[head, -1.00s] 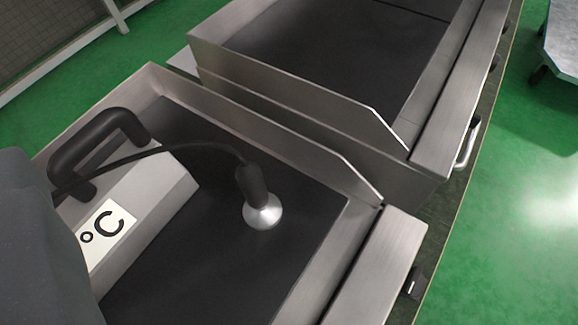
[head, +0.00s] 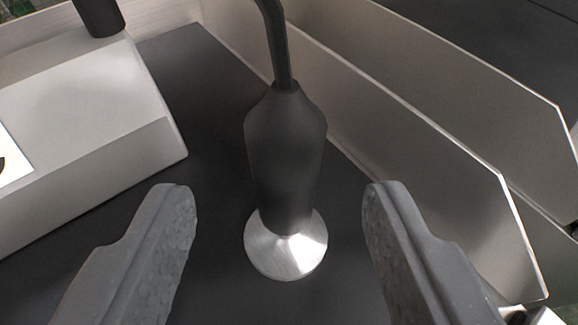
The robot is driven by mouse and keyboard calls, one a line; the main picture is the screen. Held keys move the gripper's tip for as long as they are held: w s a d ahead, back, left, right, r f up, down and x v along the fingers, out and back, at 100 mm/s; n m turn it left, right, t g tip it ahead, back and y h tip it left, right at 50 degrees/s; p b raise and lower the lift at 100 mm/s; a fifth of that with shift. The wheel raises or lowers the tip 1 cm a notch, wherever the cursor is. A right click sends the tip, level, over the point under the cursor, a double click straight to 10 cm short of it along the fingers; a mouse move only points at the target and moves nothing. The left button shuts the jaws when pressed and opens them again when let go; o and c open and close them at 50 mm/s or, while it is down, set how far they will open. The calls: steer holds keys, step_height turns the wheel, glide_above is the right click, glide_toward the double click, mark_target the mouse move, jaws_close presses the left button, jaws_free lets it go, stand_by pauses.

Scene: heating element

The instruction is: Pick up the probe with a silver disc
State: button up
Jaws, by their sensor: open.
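The probe (head: 286,150) stands upright in the middle of the head view. It has a black handle, a black cable leaving its top, and a silver disc (head: 287,255) at its base. The disc rests on the dark plate. My gripper (head: 278,205) is open, with one grey finger to the left of the probe and one to the right. There is a visible gap on both sides, and neither finger appears to touch the probe. Nothing is held.
A silver box (head: 90,130) with a black handle post (head: 101,15) stands at the left, with part of a white label at the edge. A metal side wall (head: 400,140) runs along the right. The dark plate (head: 195,85) is bare around the disc.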

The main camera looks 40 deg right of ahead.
mark_target(284, 192)
steer(key=shift+s+f+b+x, duration=0.15)
steer(key=shift+b+x, duration=0.5)
steer(key=shift+x, duration=0.7)
steer(key=shift+s+f+b+x, duration=0.15)
steer(key=shift+b+x, duration=0.5)
steer(key=shift+x, duration=0.75)
steer(key=shift+w+r, duration=0.15)
jaws_close()
